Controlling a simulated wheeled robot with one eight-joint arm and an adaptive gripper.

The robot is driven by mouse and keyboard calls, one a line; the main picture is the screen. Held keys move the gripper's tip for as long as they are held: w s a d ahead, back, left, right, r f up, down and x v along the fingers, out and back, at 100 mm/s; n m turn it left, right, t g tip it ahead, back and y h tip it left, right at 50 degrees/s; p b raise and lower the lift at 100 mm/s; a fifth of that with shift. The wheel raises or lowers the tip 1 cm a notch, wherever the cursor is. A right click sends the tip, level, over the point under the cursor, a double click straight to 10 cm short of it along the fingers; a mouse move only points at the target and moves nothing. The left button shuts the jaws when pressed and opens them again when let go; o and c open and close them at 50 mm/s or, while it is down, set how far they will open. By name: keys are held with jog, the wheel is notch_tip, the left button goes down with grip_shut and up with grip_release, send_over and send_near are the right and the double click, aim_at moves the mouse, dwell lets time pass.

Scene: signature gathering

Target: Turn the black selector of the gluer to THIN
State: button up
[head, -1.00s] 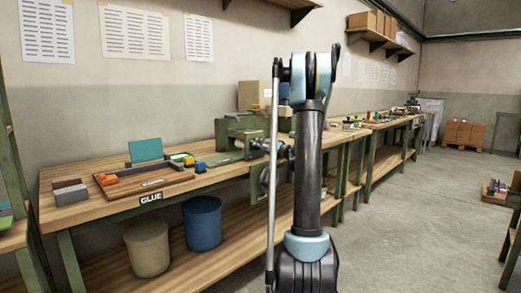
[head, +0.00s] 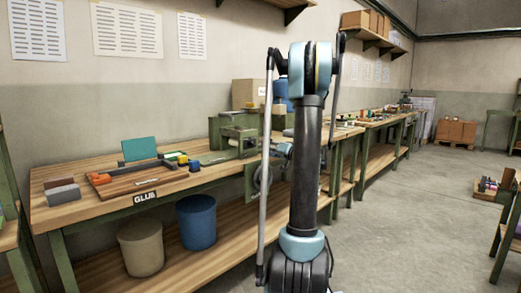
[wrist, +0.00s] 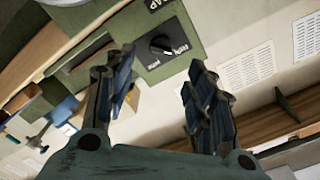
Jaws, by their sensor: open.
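The gluer (head: 229,136) is a green machine on the bench with a GLUE sign, left of my arm in the head view. In the wrist view its dark green panel (wrist: 189,27) carries the round black selector (wrist: 160,44) with a light pointer mark. Small white labels lie beside the selector, too small and tilted to read surely. My gripper (wrist: 162,70) is open and empty, its two dark fingers apart. The selector shows beyond and between the fingertips, with no visible contact.
Two bins (head: 143,247) stand on the lower shelf. A cardboard box (head: 243,92) stands behind the gluer.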

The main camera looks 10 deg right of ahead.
jog(key=shift+v, duration=1.25)
